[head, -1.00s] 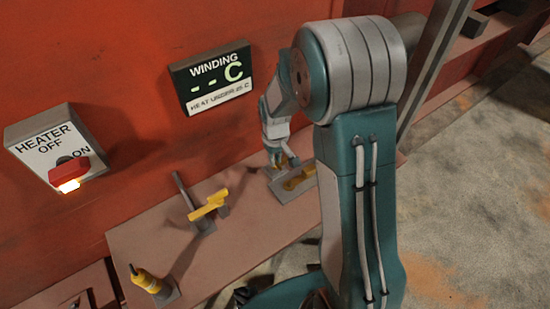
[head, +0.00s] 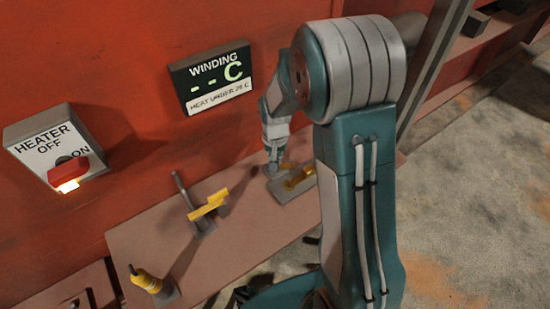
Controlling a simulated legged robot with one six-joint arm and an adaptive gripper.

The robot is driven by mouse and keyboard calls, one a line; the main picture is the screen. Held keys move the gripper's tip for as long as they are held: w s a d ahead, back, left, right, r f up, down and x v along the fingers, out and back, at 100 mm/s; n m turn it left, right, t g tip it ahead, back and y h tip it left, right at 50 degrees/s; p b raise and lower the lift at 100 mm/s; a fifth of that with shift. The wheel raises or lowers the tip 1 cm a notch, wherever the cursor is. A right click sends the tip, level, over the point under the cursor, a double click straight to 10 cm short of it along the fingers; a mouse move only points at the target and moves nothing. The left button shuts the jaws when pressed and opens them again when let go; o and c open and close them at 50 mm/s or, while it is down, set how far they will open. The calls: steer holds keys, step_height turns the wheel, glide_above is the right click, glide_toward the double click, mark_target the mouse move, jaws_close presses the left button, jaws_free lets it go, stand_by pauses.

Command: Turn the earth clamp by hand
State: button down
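I cannot tell for certain which yellow fitting is the earth clamp. A yellow piece (head: 299,179) sits on a grey plate (head: 279,194) on the bench, partly hidden behind my arm. My gripper (head: 273,170) points down at the far left part of this plate, to the left of the yellow piece and seemingly apart from it. The fingers are small and dark here, so their opening is unclear. A yellow lever (head: 209,204) on a grey base stands further left, with a grey bar rising beside it. A yellow-bodied grip (head: 146,281) leans at the front left.
The bench (head: 150,235) runs along the red wall. On the wall are a heater switch box (head: 40,130) with a lit red knob (head: 68,172) near ON and a winding display (head: 211,77) showing dashes and C. Concrete floor (head: 470,180) lies open at right.

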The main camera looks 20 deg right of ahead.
steer(key=m, duration=0.5)
steer(key=shift+w+r+m, duration=0.2)
steer(key=shift+r+m, duration=0.05)
steer(key=shift+m, duration=0.05)
steer(key=m, duration=0.5)
steer(key=shift+m, duration=0.4)
steer(key=c, duration=0.8)
jaws_free()
steer(key=shift+f, duration=0.1)
steer(key=shift+s, duration=0.1)
step_height(320, 180, up, 12)
steer(key=shift+a+f, duration=0.1)
